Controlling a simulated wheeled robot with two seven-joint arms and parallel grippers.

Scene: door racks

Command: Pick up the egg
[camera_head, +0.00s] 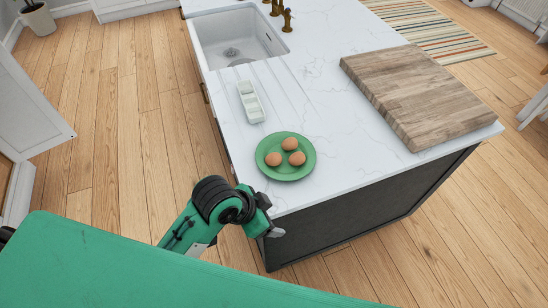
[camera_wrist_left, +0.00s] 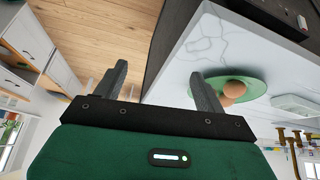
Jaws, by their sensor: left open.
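Three brown eggs lie on a round green plate (camera_head: 285,174) on the white marble counter. One egg (camera_head: 291,144) is at the back, one egg (camera_head: 273,159) at the left and one egg (camera_head: 297,158) at the right. My left gripper (camera_head: 270,218) is open and empty at the counter's near edge, just in front of the plate. In the left wrist view, the open fingers of my left gripper (camera_wrist_left: 158,85) show, with an egg (camera_wrist_left: 233,89) and part of the plate (camera_wrist_left: 258,86) beyond the right finger. My right gripper is out of view.
A white egg tray (camera_head: 250,101) lies on the counter (camera_head: 310,95) behind the plate. A wooden cutting board (camera_head: 420,90) is at the right. A sink (camera_head: 238,40) with brass taps is at the back. The counter right of the plate is clear.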

